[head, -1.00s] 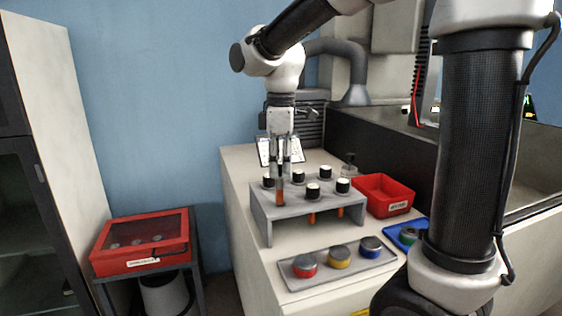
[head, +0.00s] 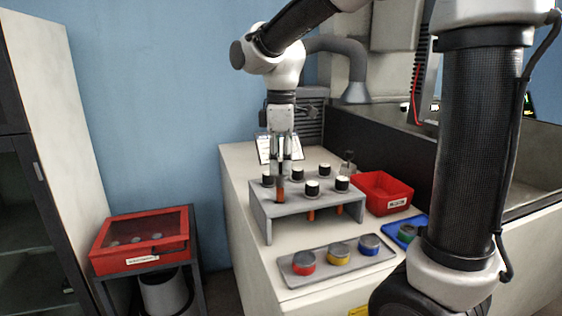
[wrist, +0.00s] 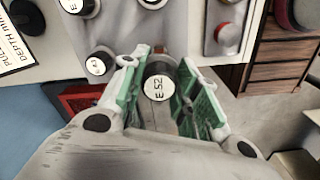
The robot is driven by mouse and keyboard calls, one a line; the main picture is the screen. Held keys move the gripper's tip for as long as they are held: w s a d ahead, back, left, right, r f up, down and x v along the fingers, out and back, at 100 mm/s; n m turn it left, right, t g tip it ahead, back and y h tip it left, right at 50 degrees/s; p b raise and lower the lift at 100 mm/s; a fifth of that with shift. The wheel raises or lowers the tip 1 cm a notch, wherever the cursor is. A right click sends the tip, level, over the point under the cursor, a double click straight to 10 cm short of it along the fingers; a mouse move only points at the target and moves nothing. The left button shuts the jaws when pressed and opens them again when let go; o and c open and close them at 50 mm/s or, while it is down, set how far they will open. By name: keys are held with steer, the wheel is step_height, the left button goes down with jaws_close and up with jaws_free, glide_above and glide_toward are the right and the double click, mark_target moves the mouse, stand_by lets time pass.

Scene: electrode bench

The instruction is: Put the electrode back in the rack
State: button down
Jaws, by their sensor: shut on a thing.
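My gripper (head: 281,172) is shut on an electrode (head: 280,194), whose orange lower part shows below the fingers in the head view. In the wrist view its dark cap with a white top marked "E-52" (wrist: 157,89) sits between the green-padded fingers (wrist: 157,92). The grey rack (head: 285,222) stands on the bench, with several other white-topped electrodes in it. The held electrode appears upright at the rack's near-left part, its orange end overlapping the rack top in the picture. I cannot tell whether its tip touches the rack or is in a hole.
A grey tray (head: 320,275) with red, yellow and blue-sided round pieces lies in front of the rack. A red bin (head: 385,207) and a blue tray (head: 393,231) are to the right. A red case (head: 140,262) is at the left.

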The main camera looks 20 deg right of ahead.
mark_target(281, 186)
steer(key=shift+f, duration=0.2)
steer(key=shift+f, duration=1.25)
steer(key=shift+f, duration=0.35)
steer(key=shift+f, duration=1.1)
steer(key=shift+f, duration=0.5)
steer(key=shift+f, duration=0.35)
steer(key=shift+f, duration=0.1)
